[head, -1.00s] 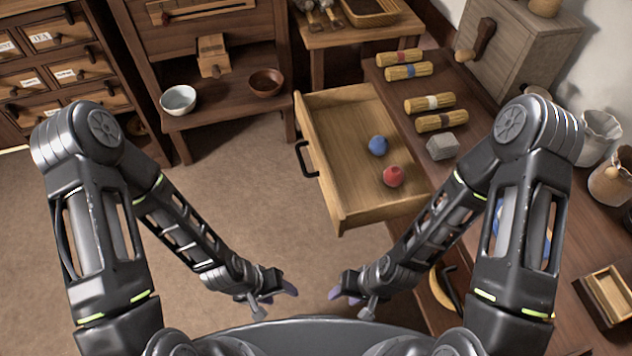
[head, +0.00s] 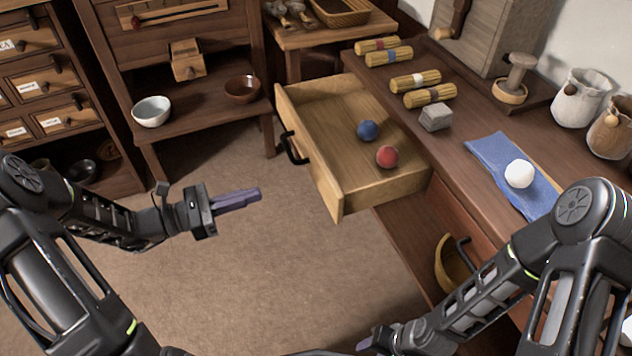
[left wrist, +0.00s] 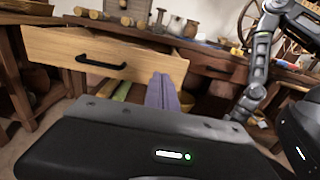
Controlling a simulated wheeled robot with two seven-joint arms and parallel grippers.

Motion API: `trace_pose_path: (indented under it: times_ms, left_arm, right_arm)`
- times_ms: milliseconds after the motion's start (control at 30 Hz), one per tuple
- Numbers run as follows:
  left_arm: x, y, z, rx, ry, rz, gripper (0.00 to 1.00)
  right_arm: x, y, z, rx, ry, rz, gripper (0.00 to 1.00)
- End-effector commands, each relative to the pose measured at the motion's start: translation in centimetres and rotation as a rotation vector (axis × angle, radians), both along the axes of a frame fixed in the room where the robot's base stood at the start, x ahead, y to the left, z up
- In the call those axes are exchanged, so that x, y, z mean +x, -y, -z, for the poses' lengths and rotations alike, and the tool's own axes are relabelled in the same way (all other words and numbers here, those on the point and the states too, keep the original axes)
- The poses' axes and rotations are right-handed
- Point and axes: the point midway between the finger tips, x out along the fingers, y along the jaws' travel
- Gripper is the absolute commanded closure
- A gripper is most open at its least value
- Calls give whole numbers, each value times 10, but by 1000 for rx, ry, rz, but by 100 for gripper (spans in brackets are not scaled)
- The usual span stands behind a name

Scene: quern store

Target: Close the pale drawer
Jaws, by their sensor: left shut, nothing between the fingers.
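The pale drawer (head: 345,180) stands pulled out from the dark wooden counter, with a blue ball (head: 368,131) and a red ball (head: 387,157) inside. Its black handle (head: 291,148) is on the front panel, facing left in the head view. My left gripper (head: 258,194) is shut and empty, in the air to the left of the drawer front and apart from it. In the left wrist view the drawer front (left wrist: 100,55) and its handle (left wrist: 101,62) lie beyond the purple fingers (left wrist: 162,92). My right gripper (head: 366,343) is low at the bottom edge, its fingertips mostly hidden.
The counter holds several tied bundles (head: 415,80), a grey block (head: 436,117) and a blue cloth (head: 500,160) with a white ball (head: 519,173). A shelf with a white bowl (head: 152,111) and a brown bowl (head: 242,88) stands back left. The floor (head: 250,270) before the drawer is clear.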

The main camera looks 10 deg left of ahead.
Motion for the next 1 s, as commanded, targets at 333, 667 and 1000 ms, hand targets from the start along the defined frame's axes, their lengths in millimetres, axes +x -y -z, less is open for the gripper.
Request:
trace_pose_path:
  times_ms: [333, 667, 1000]
  left_arm:
    - [0, 3, 1, 1, -4, 4, 100]
    - [18, 33, 3, 1, -3, 8, 100]
    - [54, 90, 3, 1, -3, 8, 100]
  right_arm:
    - [-1, 0, 1, 0, -1, 0, 60]
    - [1, 2, 9, -2, 2, 4, 60]
    - [6, 6, 25, -9, 9, 14, 60]
